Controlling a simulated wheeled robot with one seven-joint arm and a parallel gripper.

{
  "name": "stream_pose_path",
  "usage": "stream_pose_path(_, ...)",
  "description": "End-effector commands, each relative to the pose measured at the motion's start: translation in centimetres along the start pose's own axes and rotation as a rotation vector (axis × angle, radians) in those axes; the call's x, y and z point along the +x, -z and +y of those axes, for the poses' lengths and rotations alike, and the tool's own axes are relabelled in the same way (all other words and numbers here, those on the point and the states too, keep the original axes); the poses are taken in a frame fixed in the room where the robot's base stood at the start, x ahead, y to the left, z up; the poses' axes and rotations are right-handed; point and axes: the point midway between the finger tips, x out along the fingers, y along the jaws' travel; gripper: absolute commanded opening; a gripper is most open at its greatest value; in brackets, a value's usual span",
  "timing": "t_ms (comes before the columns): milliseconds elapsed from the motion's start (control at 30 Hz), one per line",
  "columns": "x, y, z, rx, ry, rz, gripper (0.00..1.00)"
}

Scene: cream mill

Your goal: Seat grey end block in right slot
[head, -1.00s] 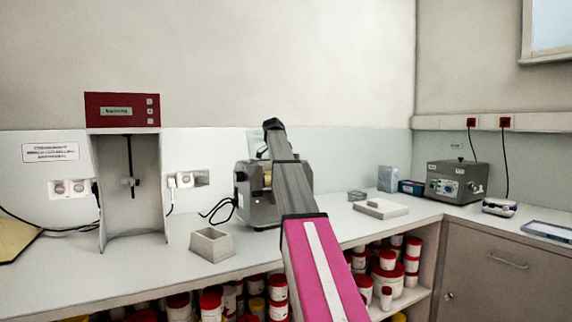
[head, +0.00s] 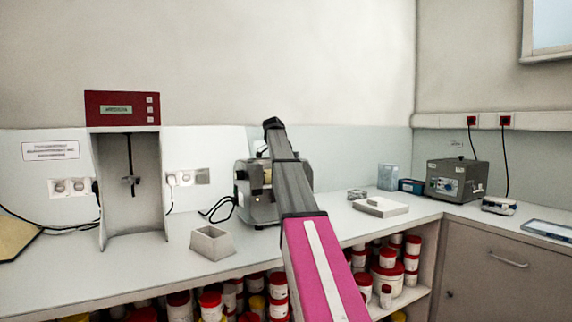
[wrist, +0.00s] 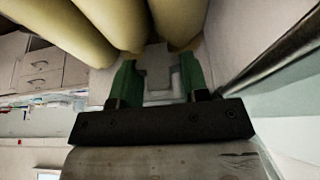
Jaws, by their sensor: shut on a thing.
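The grey end block (wrist: 158,68) is between the two green fingers of my gripper (wrist: 158,60) in the wrist view. My gripper is shut on it. The block is right by the large cream rollers (wrist: 115,22) of the mill; I cannot tell whether it touches them. In the head view the grey mill (head: 262,205) stands on the bench behind my arm. My arm hides much of the mill there, along with my gripper and the block. The right slot cannot be made out in either view.
An open grey box (head: 212,243) stands on the bench left of the mill. A tall red-topped device (head: 122,108) is further left. A flat pale block (head: 381,207) and a grey control box (head: 457,180) are to the right. Red-lidded tubs fill the shelf below.

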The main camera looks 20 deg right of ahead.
Motion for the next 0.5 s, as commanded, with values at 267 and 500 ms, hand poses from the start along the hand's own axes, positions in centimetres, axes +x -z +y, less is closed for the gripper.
stream_pose_path(267, 0.23, -0.15, 0.07, -0.001, -0.002, -0.003, 0.58)
stream_pose_path(500, 0.33, -0.20, 0.32, -0.001, -0.007, -0.004, 0.71)
